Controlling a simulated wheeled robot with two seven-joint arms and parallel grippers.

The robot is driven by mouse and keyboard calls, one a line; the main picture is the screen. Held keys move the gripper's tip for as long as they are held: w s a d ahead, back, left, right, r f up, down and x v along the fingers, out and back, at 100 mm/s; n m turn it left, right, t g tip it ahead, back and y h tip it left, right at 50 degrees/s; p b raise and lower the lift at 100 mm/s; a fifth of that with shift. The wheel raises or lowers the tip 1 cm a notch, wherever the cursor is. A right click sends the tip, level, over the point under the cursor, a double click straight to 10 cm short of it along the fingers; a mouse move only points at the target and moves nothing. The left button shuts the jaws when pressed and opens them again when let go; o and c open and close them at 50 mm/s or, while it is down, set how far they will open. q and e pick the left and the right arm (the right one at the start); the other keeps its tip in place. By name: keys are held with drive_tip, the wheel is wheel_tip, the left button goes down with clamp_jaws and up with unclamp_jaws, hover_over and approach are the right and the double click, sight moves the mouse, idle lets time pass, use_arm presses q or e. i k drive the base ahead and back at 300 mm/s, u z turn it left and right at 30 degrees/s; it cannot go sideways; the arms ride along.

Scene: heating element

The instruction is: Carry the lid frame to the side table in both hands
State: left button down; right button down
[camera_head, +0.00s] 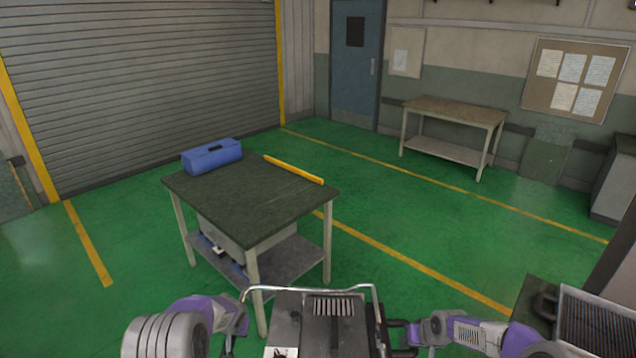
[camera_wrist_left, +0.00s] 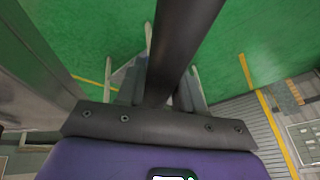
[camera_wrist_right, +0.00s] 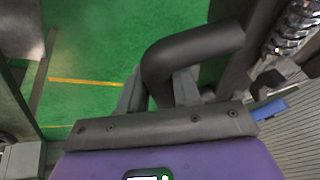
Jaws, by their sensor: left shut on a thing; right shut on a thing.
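The lid frame (camera_head: 345,335) is a dark metal piece with a slotted vent and a chrome bar along its far edge. It shows at the bottom middle of the head view, cut off by the picture's edge. My left gripper (camera_head: 238,318) is at its left side and is shut on a dark bar, which also shows in the left wrist view (camera_wrist_left: 180,50). My right gripper (camera_head: 410,334) is shut on a bent dark handle (camera_wrist_right: 195,52) at its right side. A dark-topped table (camera_head: 235,215) stands ahead, slightly left, beyond the frame.
A blue toolbox (camera_head: 212,157) and a yellow bar (camera_head: 293,169) lie along the table's far side. Its near top is bare. A workbench (camera_head: 455,110) stands at the back right. Grilled equipment (camera_head: 600,322) is at the lower right. Green floor right of the table is clear.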

sight(258, 196)
drive_tip(key=i, duration=3.35)
drive_tip(key=u, duration=1.25)
drive_tip(key=i, duration=0.5)
